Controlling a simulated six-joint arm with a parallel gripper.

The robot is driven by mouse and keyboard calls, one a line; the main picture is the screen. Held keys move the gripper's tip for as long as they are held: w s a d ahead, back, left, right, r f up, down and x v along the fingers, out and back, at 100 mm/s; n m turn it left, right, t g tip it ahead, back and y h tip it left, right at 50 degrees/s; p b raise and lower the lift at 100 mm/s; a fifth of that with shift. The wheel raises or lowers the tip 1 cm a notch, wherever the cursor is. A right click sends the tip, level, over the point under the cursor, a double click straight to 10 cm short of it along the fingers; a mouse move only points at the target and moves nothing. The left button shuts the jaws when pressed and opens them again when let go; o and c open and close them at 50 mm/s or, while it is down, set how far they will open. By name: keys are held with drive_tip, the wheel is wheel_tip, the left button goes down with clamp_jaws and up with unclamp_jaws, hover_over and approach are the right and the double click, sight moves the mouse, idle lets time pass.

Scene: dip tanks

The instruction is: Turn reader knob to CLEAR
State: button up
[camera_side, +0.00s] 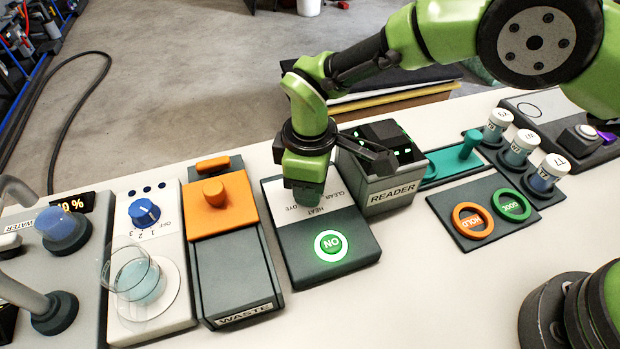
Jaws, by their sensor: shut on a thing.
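The knob panel (352,218) lies just left of the box marked READER (388,193). Its white upper part carries the words CLEAR, HEAT and DYE. My gripper (304,193) points down at this part and is shut on the reader knob. The gripper hides the knob, so I cannot tell which word it points to. A round green button (331,244) marked ON, with a lit ring, is on the panel's front part, in front of my gripper.
Left stand a dark WASTE bin (237,275) with an orange lid, a blue dial (144,212) and a glass beaker (137,285) of pale liquid. Right are white-capped vials (519,148) and orange HOLD (472,219) and green rings. White bench (430,285) in front is clear.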

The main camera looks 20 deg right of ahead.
drive_tip(key=shift+w+n, duration=0.1)
drive_tip(key=shift+n, duration=1.4)
drive_tip(key=o, duration=0.9)
drive_tip(key=r, duration=1)
drive_tip(key=shift+s, duration=0.2)
